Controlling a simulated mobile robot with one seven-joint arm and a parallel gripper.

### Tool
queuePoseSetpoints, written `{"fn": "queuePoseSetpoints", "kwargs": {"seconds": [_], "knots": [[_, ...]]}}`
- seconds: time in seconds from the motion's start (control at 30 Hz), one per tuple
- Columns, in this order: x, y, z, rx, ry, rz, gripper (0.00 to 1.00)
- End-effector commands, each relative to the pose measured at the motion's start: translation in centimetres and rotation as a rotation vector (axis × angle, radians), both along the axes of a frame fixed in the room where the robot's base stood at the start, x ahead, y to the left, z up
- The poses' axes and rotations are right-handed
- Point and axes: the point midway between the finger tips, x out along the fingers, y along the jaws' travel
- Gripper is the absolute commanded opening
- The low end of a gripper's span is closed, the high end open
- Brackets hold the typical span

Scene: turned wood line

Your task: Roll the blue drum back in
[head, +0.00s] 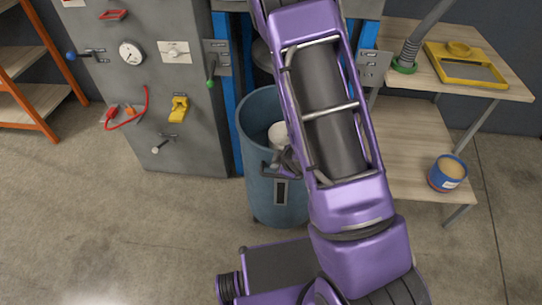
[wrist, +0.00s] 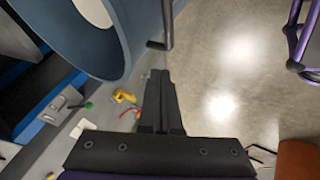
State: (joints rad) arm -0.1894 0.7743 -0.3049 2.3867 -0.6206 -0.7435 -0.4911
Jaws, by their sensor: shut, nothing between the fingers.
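The blue drum (head: 258,125) stands upright and open-topped on the floor in the head view, in front of a blue-posted frame. A pale object (head: 277,131) shows inside it. My arm covers the drum's right side. In the wrist view the drum's rim and wall (wrist: 112,45) fill the upper left, and a dark bar handle (wrist: 168,25) sticks out from it. My gripper (wrist: 160,74) is shut and empty, its fingertips close below the handle and beside the drum. I cannot tell whether they touch it.
A grey panel (head: 150,75) with levers and a gauge stands left of the drum. A wooden table (head: 480,30) with a lower shelf (head: 415,150) holding a blue pot (head: 448,173) stands right. The floor (head: 130,240) at front left is clear.

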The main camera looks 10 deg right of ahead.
Motion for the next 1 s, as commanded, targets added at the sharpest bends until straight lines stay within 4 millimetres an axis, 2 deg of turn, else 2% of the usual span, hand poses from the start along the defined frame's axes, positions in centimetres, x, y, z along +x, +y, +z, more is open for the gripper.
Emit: {"fn": "queuePoseSetpoints", "kwargs": {"seconds": [0.03,0.27,0.4,0.53,1.0], "knots": [[0.6,0.3,-1.3,-0.002,0.002,0.003,0.0],[3.4,1.3,-5.1,-0.001,0.0,0.002,0.0],[5.6,0.6,-4.7,0.0,-0.005,-0.003,0.0],[6.8,0.2,-4.8,0.0,-0.004,-0.001,0.0],[7.3,0.0,-4.8,0.001,-0.003,-0.002,0.0]]}}
